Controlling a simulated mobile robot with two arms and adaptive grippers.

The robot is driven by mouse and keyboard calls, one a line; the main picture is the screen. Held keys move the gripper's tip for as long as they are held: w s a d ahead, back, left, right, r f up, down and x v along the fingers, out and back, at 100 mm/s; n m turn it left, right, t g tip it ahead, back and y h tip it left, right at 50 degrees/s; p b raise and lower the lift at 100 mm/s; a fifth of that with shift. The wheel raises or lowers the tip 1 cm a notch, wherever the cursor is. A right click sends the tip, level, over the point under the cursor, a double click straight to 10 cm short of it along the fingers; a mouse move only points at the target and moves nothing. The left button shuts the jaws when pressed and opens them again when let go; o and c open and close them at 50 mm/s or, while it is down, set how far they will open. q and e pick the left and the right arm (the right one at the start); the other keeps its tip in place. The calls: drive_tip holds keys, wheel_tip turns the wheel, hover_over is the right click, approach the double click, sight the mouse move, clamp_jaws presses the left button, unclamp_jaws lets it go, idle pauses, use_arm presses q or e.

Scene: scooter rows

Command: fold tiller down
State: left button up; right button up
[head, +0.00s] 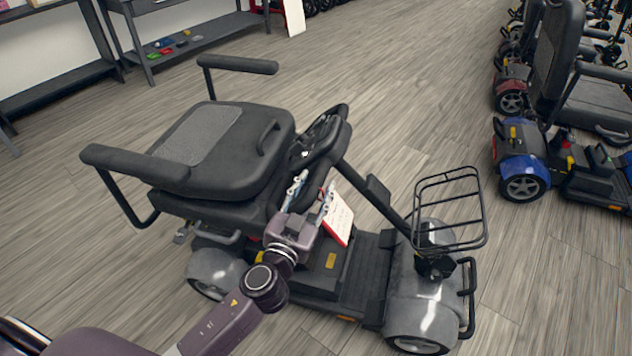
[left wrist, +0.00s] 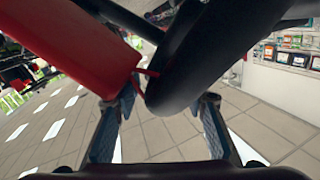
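The grey scooter (head: 415,300) stands in the middle of the head view, facing right. Its black tiller (head: 372,197) slants up and back from the front, and its handlebar head (head: 318,140) is beside the folded seat (head: 215,150). My left gripper (head: 312,190) is at the near side of the handlebar, fingers pointing up at it. In the left wrist view its two fingers (left wrist: 164,100) are spread, with a rounded black handle end (left wrist: 180,85) between and beyond the tips; contact is unclear. A red-backed tag (left wrist: 75,50) hangs beside it, showing white in the head view (head: 339,217). My right gripper is out of view.
A wire basket (head: 449,210) is on the scooter's front. Other scooters (head: 522,175) stand in a row at the right. A dark workbench (head: 190,42) with small coloured items is at the back left. The wooden floor between is clear.

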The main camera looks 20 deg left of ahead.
use_arm(q)
drive_tip(key=shift+w, duration=0.4)
drive_tip(key=shift+c, duration=0.2)
clamp_jaws()
